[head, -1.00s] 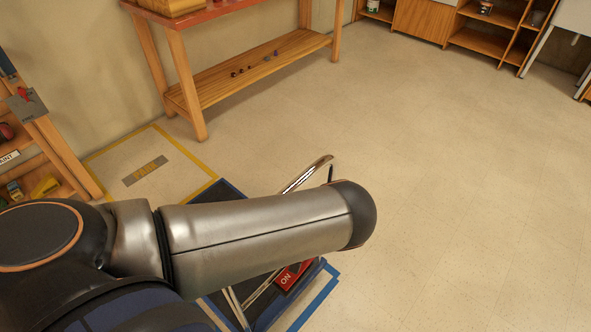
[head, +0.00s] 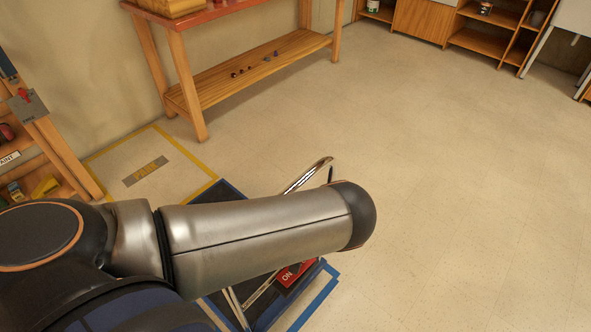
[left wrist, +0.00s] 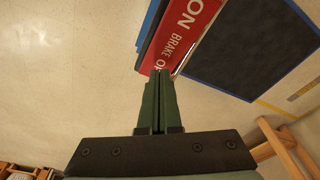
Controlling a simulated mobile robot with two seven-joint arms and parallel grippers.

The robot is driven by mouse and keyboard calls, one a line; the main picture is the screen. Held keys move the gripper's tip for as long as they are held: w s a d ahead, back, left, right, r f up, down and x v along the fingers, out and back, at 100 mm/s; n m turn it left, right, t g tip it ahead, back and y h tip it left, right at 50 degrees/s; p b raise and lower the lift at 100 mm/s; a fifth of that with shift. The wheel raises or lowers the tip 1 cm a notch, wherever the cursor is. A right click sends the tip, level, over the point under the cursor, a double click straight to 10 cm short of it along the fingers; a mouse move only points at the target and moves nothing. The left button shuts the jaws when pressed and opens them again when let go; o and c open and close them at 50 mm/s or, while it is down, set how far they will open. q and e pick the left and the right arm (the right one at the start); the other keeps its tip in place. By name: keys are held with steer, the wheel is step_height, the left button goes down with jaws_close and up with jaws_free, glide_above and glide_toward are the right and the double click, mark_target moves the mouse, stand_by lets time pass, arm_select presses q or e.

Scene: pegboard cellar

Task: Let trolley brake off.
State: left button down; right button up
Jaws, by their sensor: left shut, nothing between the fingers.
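The trolley has a dark deck with blue edging (head: 228,192) and a chrome handle (head: 308,175), mostly behind my left arm in the head view. Its red brake plate (head: 294,273) shows "ON" just below my arm. In the left wrist view the red plate (left wrist: 180,35) reads "ON", "BRAKE" and the start of another word, which my fingertips cover. My left gripper (left wrist: 160,74) is shut and empty, its tips over or against the plate's lower end; I cannot tell if they touch. The dark deck (left wrist: 245,45) lies to the right. My right gripper is not in view.
A wooden bench with a red top (head: 225,14) and low shelf stands against the back wall. A yellow-taped floor area (head: 133,160) with a label lies left of the trolley. Shelves (head: 35,130) stand at the left edge. The floor (head: 450,180) to the right is clear.

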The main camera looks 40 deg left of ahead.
arm_select(q)
steer(key=shift+r+p, duration=1.65)
steer(key=shift+r, duration=0.35)
steer(key=shift+r+p, duration=0.95)
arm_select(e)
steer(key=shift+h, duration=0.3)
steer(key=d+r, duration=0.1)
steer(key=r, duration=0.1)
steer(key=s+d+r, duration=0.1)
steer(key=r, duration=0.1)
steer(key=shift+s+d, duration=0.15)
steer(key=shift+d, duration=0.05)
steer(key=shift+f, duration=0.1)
